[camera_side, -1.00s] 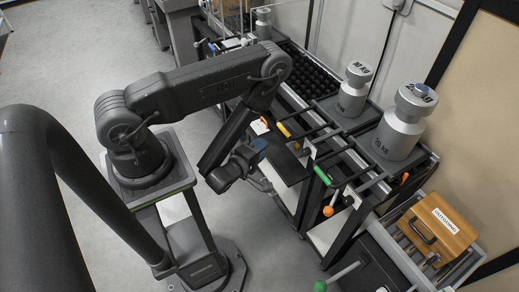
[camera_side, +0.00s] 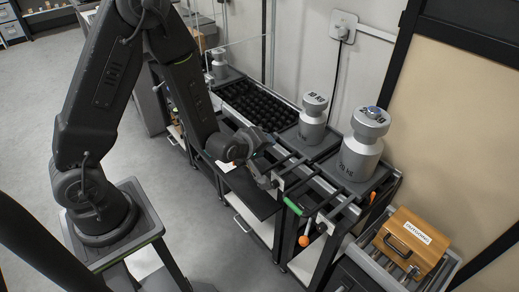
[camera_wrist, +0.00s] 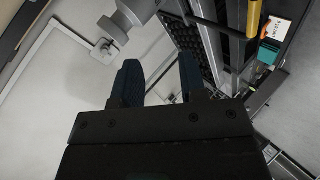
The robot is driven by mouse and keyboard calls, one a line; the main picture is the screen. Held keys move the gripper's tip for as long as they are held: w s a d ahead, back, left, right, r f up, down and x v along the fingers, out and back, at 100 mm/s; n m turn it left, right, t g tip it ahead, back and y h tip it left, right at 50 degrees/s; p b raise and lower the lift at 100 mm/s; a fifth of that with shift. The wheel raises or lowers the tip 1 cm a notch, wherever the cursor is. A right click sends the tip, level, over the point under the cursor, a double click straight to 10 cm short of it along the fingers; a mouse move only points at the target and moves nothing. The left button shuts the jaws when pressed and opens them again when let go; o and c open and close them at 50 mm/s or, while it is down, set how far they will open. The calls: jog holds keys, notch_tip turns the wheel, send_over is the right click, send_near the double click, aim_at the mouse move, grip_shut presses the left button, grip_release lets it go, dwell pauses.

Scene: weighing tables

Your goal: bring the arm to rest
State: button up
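My gripper (camera_side: 264,176) hangs at the end of my folded arm, over the near edge of the weighing tables. In the wrist view its two dark fingers (camera_wrist: 158,75) stand apart with nothing between them, so it is open and empty. In the side view the fingertips are small and partly hidden against the dark table frames, so I cannot tell whether they touch anything there.
A 10 kg weight (camera_side: 313,118) and a larger 20 kg weight (camera_side: 362,146) stand on the tables right of my gripper. A tray of dark balls (camera_side: 256,104) lies behind it. A wooden box (camera_side: 412,243) sits on rollers at right. The floor at left is clear.

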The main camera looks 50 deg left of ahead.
jog(key=s+d+r+m+g+h, duration=0.1)
jog(key=s+d+r+m, duration=0.2)
jog(key=r, duration=0.4)
jog(key=s+r+m+g+h, duration=0.1)
jog(key=s+r+m+h, duration=0.1)
jog(key=r+m, duration=0.4)
jog(key=s+r+m+g, duration=0.1)
jog(key=s+r+m, duration=0.2)
jog(key=s, duration=0.5)
jog(key=s+r+m+g, duration=0.2)
jog(key=s+r+m, duration=0.1)
jog(key=s+r, duration=0.3)
jog(key=shift+s+m+g, duration=0.3)
jog(key=shift+s, duration=0.85)
jog(key=shift+o, duration=0.3)
jog(key=shift+d, duration=0.1)
